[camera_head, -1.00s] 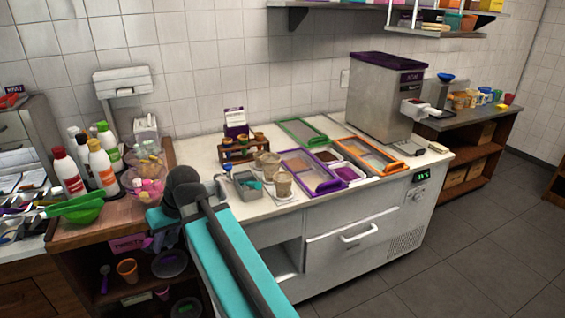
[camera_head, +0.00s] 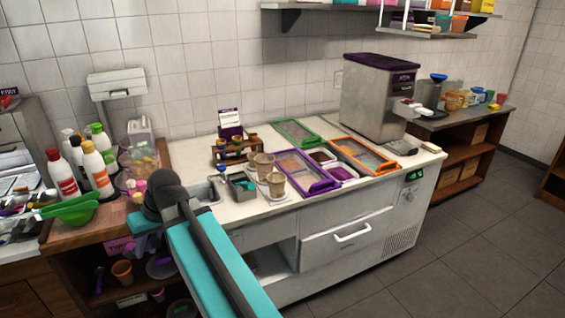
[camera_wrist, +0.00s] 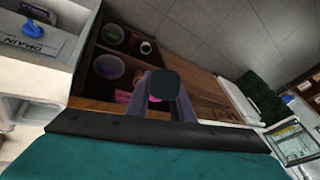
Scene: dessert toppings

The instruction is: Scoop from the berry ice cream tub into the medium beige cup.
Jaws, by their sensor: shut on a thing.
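Two beige cups, a back one (camera_head: 264,165) and a front one (camera_head: 275,185), stand on the white counter, left of the purple-framed cover (camera_head: 320,183). I cannot tell surely which is medium. A tub with dark purple content (camera_head: 341,173) sits between the purple and orange frames; I cannot tell if it is the berry tub. My gripper is low at the wooden side counter, left of the white counter, away from cups and tubs. In the wrist view my gripper (camera_wrist: 164,100) is shut on a dark, blunt-ended thing (camera_wrist: 165,83); a pink bit shows beside it.
A cup rack (camera_head: 235,152), grey bin (camera_head: 243,186) and small sink crowd the counter's left end. Bottles (camera_head: 97,172) and a green bowl (camera_head: 75,212) stand at left. Bowls (camera_wrist: 107,67) sit on the shelf below. The floor (camera_head: 470,240) at right is clear.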

